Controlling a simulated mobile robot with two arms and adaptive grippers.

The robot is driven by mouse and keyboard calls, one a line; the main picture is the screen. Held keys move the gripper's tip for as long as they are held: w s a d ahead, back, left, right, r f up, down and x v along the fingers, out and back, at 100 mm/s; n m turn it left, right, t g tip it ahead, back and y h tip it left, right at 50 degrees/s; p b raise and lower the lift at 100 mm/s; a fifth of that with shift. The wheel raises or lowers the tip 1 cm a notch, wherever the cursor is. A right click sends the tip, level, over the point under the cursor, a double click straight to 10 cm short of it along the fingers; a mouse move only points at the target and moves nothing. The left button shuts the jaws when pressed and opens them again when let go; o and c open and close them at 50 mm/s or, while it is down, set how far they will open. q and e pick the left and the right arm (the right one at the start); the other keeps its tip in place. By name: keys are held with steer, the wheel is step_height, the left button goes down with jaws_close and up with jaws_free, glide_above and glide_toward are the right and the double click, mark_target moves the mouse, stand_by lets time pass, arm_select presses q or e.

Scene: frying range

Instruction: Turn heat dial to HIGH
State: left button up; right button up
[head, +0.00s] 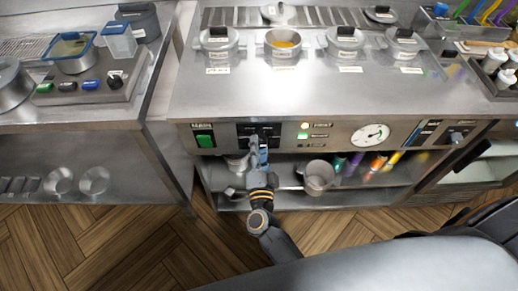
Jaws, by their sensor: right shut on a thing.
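The heat dial (251,133) sits on a dark plate on the front panel of the middle counter, right of a green main switch (204,139). My right gripper (258,148) reaches up to it from below, and its fingers are shut on the dial. The fingers hide much of the dial, so I cannot tell which mark its pointer faces. Lit indicator lights (304,126) and a round white gauge (371,136) are to the right on the same panel. My left gripper is not in view.
A second dial (457,136) is on the panel farther right. Lidded pots (219,39) and an open pot with yellow contents (283,42) stand at the back of the counter. The shelf below holds a pot (317,176) and coloured bottles.

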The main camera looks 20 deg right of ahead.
stand_by(0.5)
steer(key=o, duration=1.2)
steer(key=shift+c, duration=0.2)
steer(key=v, duration=1.2)
steer(key=s+a+f+n+g+y, duration=0.1)
steer(key=a+f+n+y, duration=0.2)
steer(key=f, duration=0.4)
steer(key=s+a+f+n+g+y, duration=0.1)
steer(key=f+n+g+y, duration=0.2)
steer(key=f, duration=0.4)
steer(key=s+d+f+n+g+y, duration=0.1)
steer(key=s+f+n+g, duration=0.1)
steer(key=s+f+n, duration=0.45)
steer(key=s+d+f+n+g, duration=0.1)
steer(key=s+d+f+g, duration=0.15)
steer(key=f, duration=0.75)
steer(key=s+d+f+n+g, duration=0.1)
steer(key=s+d+f+g, duration=0.1)
steer(key=s+d+f, duration=0.2)
steer(key=s+d+f+n+g+h, duration=0.1)
steer(key=s+d+f+n+g, duration=0.1)
steer(key=s, duration=0.7)
steer(key=s+d+f+n+g+h, duration=0.1)
steer(key=s+d+f+g, duration=0.3)
steer(key=s+d+f, duration=0.2)
steer(key=shift+s+d, duration=0.3)
